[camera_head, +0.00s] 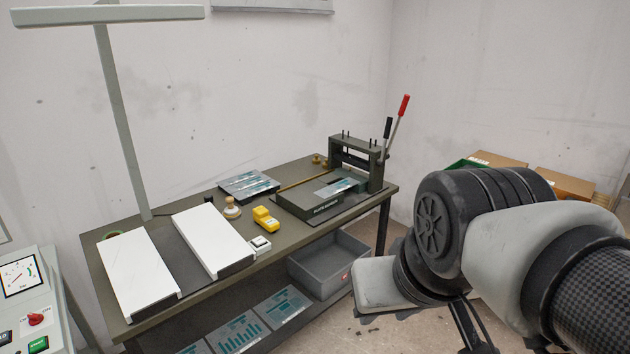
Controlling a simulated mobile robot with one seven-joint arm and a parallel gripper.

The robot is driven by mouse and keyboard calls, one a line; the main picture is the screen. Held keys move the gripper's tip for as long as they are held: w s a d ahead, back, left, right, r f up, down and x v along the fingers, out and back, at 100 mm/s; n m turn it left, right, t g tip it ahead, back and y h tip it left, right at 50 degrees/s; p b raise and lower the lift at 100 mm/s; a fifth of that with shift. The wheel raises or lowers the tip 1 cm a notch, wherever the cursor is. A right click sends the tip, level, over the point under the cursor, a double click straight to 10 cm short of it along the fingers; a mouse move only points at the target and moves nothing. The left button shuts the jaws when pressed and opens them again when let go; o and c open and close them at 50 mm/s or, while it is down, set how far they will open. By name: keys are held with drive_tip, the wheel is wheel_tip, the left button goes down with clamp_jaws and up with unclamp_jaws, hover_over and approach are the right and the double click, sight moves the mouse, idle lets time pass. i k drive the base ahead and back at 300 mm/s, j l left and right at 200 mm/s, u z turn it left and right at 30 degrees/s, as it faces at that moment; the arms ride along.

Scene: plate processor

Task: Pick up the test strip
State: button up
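I cannot tell for sure which piece is the test strip. A thin pale blue-grey piece (341,187) lies flat in the dark plate processor (318,205) at the right end of the table. Several grey and teal printed plates (248,185) lie at the back of the table. My arm fills the right side, apart from the table. Slim dark parts (468,328) at the bottom edge may belong to my gripper. Its fingertips are not clear, and I cannot see whether it is open or shut or holds anything.
Two white sloped panels (138,272) stand on the left of the dark table (283,263). A yellow device (265,219), a small white device (260,245) and a stamp (231,208) are mid-table. A grey bin (330,268) and printed sheets (238,332) are below. Red and black levers (399,118) rise at the right.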

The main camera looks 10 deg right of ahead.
sight(327, 192)
drive_tip(key=z, duration=0.2)
drive_tip(key=u, duration=0.4)
drive_tip(key=i+l+u, duration=0.7)
drive_tip(key=l, duration=0.25)
drive_tip(key=i+l, duration=0.15)
drive_tip(key=l, duration=0.2)
drive_tip(key=i+l+u, duration=0.15)
drive_tip(key=l, duration=0.2)
drive_tip(key=i+l, duration=0.2)
drive_tip(key=l, duration=0.15)
drive_tip(key=i+l, duration=0.15)
drive_tip(key=l, duration=0.2)
drive_tip(key=i+l, duration=0.15)
drive_tip(key=l, duration=0.15)
drive_tip(key=i+l, duration=0.15)
drive_tip(key=l, duration=0.2)
drive_tip(key=i+l+u, duration=0.1)
drive_tip(key=l, duration=0.25)
drive_tip(key=i+l, duration=0.2)
drive_tip(key=l, duration=0.15)
drive_tip(key=i+l, duration=0.15)
drive_tip(key=l, duration=0.2)
